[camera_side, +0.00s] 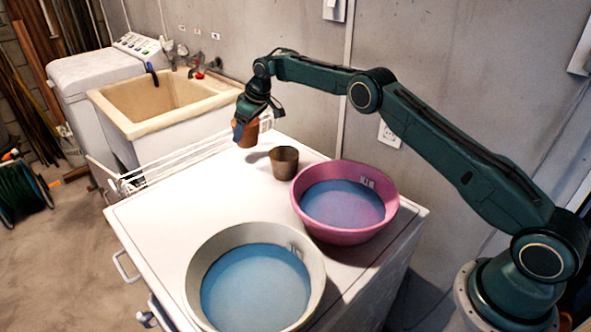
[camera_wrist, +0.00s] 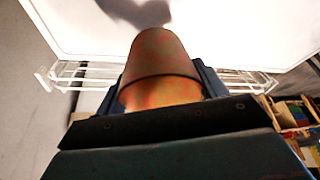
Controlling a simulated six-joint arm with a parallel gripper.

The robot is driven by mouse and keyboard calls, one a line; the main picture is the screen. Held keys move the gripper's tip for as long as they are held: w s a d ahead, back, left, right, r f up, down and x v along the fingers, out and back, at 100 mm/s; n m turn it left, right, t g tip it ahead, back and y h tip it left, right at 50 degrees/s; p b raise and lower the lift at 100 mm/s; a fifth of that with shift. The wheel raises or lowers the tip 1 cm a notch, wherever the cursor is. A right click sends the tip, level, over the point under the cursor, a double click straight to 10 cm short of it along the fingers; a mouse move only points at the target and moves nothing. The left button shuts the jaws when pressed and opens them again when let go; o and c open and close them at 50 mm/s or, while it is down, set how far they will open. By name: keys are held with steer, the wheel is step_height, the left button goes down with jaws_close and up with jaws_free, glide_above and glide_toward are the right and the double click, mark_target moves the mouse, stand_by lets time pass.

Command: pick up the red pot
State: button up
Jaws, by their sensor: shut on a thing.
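My gripper (camera_side: 245,122) is shut on a reddish-brown pot (camera_side: 248,137) near the far edge of the white worktop. The pot also shows large in the wrist view (camera_wrist: 160,62), between my dark blue fingers. It seems held above the worktop, with a shadow cast on the white surface away from it. The fingers hide part of its sides. A second, darker brown pot (camera_side: 284,163) stands upright on the worktop, to the right of and nearer than the held one.
A pink basin (camera_side: 309,222) and a cream basin (camera_side: 195,262), both blue inside, stand on the white worktop (camera_side: 180,212). A white wire rack (camera_side: 165,172) runs along its left-back edge, before a beige sink (camera_side: 145,125). The worktop's left-middle is clear.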

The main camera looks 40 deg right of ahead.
steer(key=shift+r, duration=2.35)
steer(key=s+a+r+n+g+y, duration=0.1)
steer(key=s+a+r+n, duration=0.3)
steer(key=s+a, duration=0.45)
steer(key=s+a+r+n+g+y, duration=0.1)
steer(key=s+a+r+n, duration=0.4)
steer(key=a, duration=0.6)
steer(key=s+a+n, duration=0.1)
steer(key=s+a, duration=0.1)
steer(key=s, duration=0.6)
steer(key=s+a+r+n+g, duration=0.1)
steer(key=s+a+n, duration=0.1)
steer(key=s, duration=0.6)
steer(key=s+a+n+g, duration=0.1)
steer(key=s+a, duration=0.3)
steer(key=s, duration=0.4)
steer(key=shift+s+a+r+y, duration=0.25)
steer(key=shift+s+r+y, duration=0.05)
steer(key=shift+r, duration=0.1)
